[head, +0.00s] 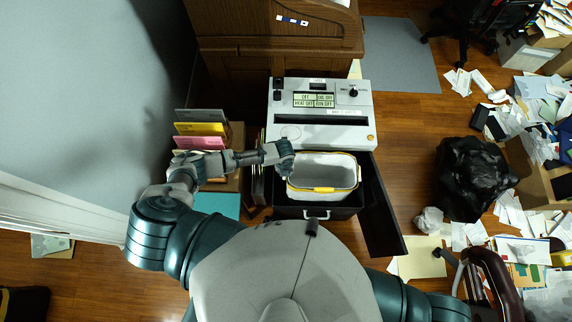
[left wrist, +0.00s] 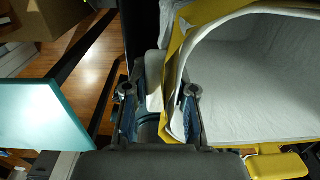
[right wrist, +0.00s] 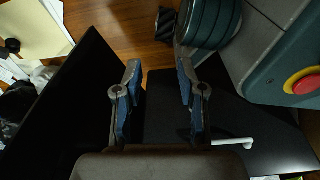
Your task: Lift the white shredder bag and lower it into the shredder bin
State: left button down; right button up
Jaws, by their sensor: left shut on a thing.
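The white shredder bag (head: 322,169) with its yellow rim stands upright, mouth up, within the outline of the black shredder bin (head: 318,210) in the head view. Its height relative to the bin's edge is hard to tell. My left gripper (head: 285,152) is at the bag's left edge. In the left wrist view my left gripper (left wrist: 160,100) is shut on the rim of the bag (left wrist: 250,75), with white and yellow material beside the fingers. My right gripper (right wrist: 157,85) is open and empty near the bin's front and white handle (right wrist: 232,143); its fingers are not visible in the head view.
The grey shredder top (head: 320,115) is behind the bin. The bin's black door (head: 382,215) stands open at right. Folders (head: 203,142) stand at left. A black garbage bag (head: 473,178) and scattered papers lie on the right. Some wooden floor between is clear.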

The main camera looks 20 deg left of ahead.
jog(key=w+a+r+b, duration=0.1)
jog(key=w+r+b, duration=0.4)
jog(key=w+r, duration=0.3)
notch_tip(320, 180, up, 13)
jog(key=w+t+b, duration=0.1)
jog(key=b, duration=0.3)
pick_arm(q)
notch_tip(320, 180, down, 18)
jog(key=b, duration=0.4)
pick_arm(e)
jog(key=w+a+r+t, duration=0.2)
jog(key=w+t, duration=0.1)
jog(key=w, duration=0.2)
jog(key=w+a+r+t+y, duration=0.1)
jog(key=w+r+t, duration=0.2)
jog(key=w, duration=0.2)
jog(key=shift+w+a+r+y, duration=0.25)
jog(key=shift+w+a+y, duration=0.05)
jog(key=shift+a, duration=0.1)
pick_arm(q)
jog(key=shift+f, duration=0.2)
pick_arm(e)
jog(key=shift+f, duration=0.1)
